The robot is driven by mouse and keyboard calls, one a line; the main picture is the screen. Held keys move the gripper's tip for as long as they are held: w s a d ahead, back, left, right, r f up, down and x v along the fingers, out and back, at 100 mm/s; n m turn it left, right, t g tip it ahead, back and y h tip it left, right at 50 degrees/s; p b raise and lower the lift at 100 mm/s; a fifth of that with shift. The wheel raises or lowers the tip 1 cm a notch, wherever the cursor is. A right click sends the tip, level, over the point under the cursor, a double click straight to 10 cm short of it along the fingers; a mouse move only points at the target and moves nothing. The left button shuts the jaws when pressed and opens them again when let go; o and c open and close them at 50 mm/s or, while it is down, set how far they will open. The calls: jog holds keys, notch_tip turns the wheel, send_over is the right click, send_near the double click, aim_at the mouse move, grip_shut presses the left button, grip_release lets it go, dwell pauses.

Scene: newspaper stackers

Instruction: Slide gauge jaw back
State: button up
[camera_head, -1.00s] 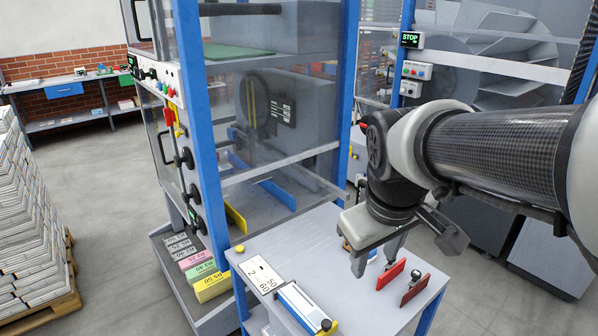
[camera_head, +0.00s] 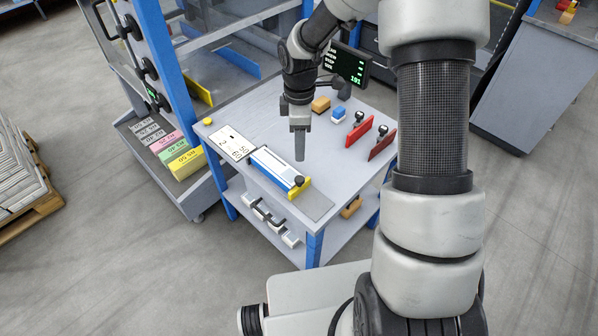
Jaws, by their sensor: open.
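The gauge (camera_head: 272,167) lies on the grey table near its front left edge. It has a long blue and white body. A yellow end piece, likely the jaw (camera_head: 302,196), sits at its near right end by a black knob (camera_head: 298,181). My gripper (camera_head: 300,158) points down just behind and above that knob, apart from it as far as I can tell. It is open and holds nothing visible. I see it nearly edge-on, so the gap between the fingers is hidden.
Two red plates with black knobs (camera_head: 359,133) stand at the table's right. A white numbered card (camera_head: 230,144) lies left of the gauge. A small display (camera_head: 350,66) stands behind.

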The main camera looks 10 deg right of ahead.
aim_at(300, 179)
notch_tip(300, 179, down, 14)
jog(key=shift+r, duration=0.1)
dwell(0.4)
grip_shut()
